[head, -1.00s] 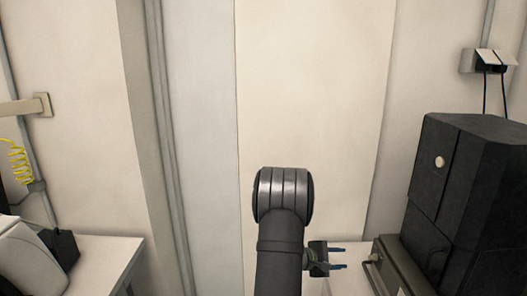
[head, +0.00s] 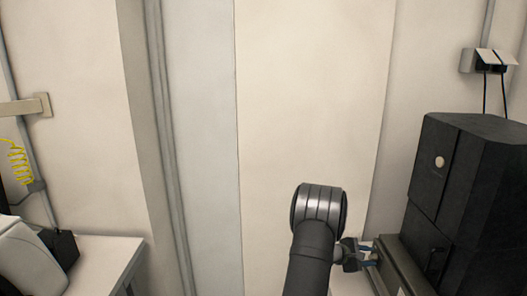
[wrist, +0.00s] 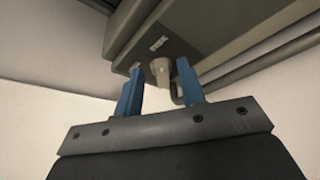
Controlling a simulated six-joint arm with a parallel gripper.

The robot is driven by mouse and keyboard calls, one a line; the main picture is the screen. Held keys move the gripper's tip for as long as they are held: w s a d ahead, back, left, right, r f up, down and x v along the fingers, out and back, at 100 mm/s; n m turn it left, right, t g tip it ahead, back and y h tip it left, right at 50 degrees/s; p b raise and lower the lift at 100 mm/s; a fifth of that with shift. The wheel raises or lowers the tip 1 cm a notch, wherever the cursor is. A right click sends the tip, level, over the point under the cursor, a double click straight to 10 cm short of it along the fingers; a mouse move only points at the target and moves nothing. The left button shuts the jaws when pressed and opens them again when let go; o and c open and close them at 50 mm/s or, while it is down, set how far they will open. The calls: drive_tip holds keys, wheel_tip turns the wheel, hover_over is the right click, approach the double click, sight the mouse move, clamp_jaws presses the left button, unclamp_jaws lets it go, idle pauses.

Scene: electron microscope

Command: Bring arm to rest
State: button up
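My arm rises from the bottom of the head view, with its dark elbow in front of the pale wall. My gripper (head: 371,256) points to the right, close to the grey case beside the black cabinet. I cannot tell whether the fingers touch anything there; a gap seems to show.
A black cabinet (head: 485,165) stands at the right, with the grey case (head: 398,268) at its left. A white table (head: 105,260) with a dark box (head: 62,247) is at the lower left. A wall socket (head: 488,61) with cables is at the upper right. The middle is clear.

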drive_tip(key=a+r+n+g, duration=0.1)
drive_tip(key=a+r, duration=0.1)
drive_tip(key=a, duration=0.4)
drive_tip(key=a+r+n, duration=0.1)
drive_tip(key=a+r, duration=0.2)
drive_tip(key=a, duration=0.4)
drive_tip(key=shift+s+r+n+g, duration=0.3)
drive_tip(key=shift+s+n+g, duration=0.1)
drive_tip(key=shift+a, duration=0.1)
